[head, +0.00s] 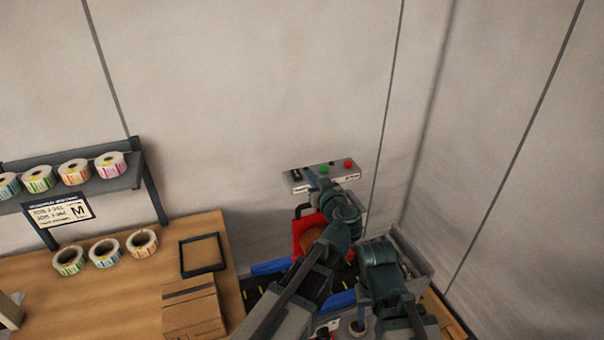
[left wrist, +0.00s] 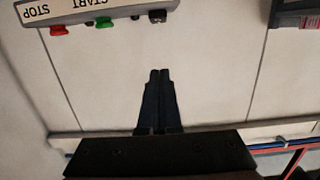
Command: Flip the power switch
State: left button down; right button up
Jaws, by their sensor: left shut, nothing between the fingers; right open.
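A grey control panel (head: 335,178) on the back wall carries a black power switch (head: 296,176) at its left end, a green button (head: 323,169) and a red button (head: 348,163). In the left wrist view the panel appears upside down, with the black switch (left wrist: 157,16) beside the green START button (left wrist: 104,22) and red STOP button (left wrist: 58,29). My left gripper (head: 311,181) is shut and empty, just in front of the panel near the switch. Its fingertips (left wrist: 160,73) show a gap to the switch. My right gripper (head: 378,250) is lower right; its fingers are hard to make out.
Below the panel is a rewinder with a red part (head: 300,232) and blue edges, partly hidden by my arms. A wooden table (head: 120,270) at left holds label rolls (head: 104,252), a black frame (head: 202,254) and a cardboard box (head: 193,308). A wall closes the right side.

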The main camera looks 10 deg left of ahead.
pick_arm(q)
jog(key=b, duration=0.1)
send_over(298, 175)
jog(key=shift+s+d+f, duration=0.35)
jog(key=shift+s+f, duration=0.1)
jog(key=shift+f, duration=0.25)
notch_tip(298, 175, down, 2)
jog(key=shift+a+f+b, duration=0.1)
jog(key=shift+f+b, duration=0.05)
jog(key=shift+b, duration=1.1)
jog(key=shift+w+f+b, duration=0.1)
jog(key=shift+f+b, duration=0.7)
jog(key=shift+b, duration=0.05)
pick_arm(e)
jog(key=shift+f, duration=2.65)
